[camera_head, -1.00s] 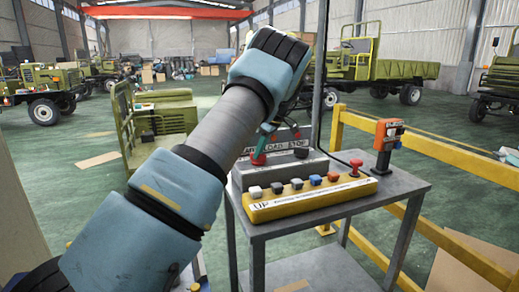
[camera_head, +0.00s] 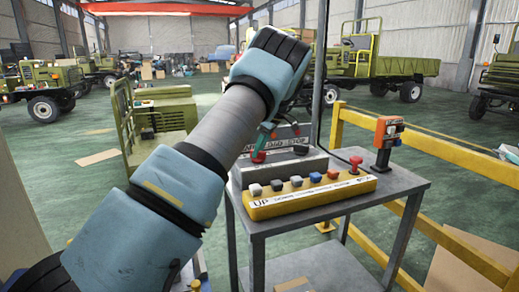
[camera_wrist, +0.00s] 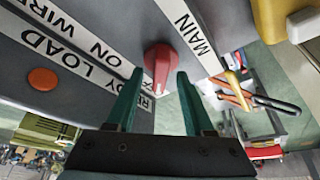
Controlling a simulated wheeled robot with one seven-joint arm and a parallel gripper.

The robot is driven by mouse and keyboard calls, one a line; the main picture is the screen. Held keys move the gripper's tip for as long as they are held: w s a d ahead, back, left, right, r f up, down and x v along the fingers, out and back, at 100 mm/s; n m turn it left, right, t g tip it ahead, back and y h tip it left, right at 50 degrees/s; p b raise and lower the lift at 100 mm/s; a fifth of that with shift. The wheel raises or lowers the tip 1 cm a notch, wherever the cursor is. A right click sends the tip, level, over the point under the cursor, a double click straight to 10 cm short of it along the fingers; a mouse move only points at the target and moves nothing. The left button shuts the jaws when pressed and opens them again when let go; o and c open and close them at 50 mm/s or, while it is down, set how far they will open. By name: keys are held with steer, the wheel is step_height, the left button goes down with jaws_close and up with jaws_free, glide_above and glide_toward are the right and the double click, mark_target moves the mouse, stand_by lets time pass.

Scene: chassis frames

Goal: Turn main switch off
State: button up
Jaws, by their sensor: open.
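The main switch (camera_wrist: 160,65) is a red rotary knob on a grey panel beside a white "MAIN" label (camera_wrist: 188,28). In the wrist view my gripper (camera_wrist: 158,84) is open, with its two green fingers on either side of the knob. The knob shows in the gap between the fingertips; whether they touch it cannot be told. In the head view, my gripper (camera_head: 266,138) is at the grey control box (camera_head: 285,172), partly hidden by my wrist, with the red knob (camera_head: 258,157) just below it.
A yellow button panel (camera_head: 310,201) with several coloured buttons stands in front of the box on a grey metal table (camera_head: 405,188). A red push button (camera_head: 355,162) and an orange device (camera_head: 388,130) are to the right. A yellow railing (camera_head: 365,125) runs behind.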

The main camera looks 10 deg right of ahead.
steer(key=b+v, duration=0.2)
steer(key=v, duration=0.8)
steer(key=shift+r, duration=0.35)
steer(key=shift+s, duration=0.15)
steer(key=s+a+f+m+g+h, duration=0.1)
steer(key=s+a+f+m, duration=0.15)
steer(key=a, duration=0.75)
steer(key=s+a+f+m+h, duration=0.15)
steer(key=s+a+f, duration=0.25)
steer(key=a, duration=0.6)
steer(key=s+a+f+m, duration=0.2)
steer(key=s+a, duration=0.1)
steer(key=s, duration=0.4)
steer(key=s+a+f+m+h, duration=0.1)
steer(key=s+a+f+m, duration=0.1)
steer(key=s, duration=0.6)
steer(key=s+a+f+m, duration=0.2)
steer(key=s+a, duration=0.3)
steer(key=s, duration=0.3)
steer(key=shift+f+m, duration=0.35)
steer(key=shift+m, duration=0.55)
steer(key=shift+s+a, duration=0.1)
steer(key=shift+a, duration=0.05)
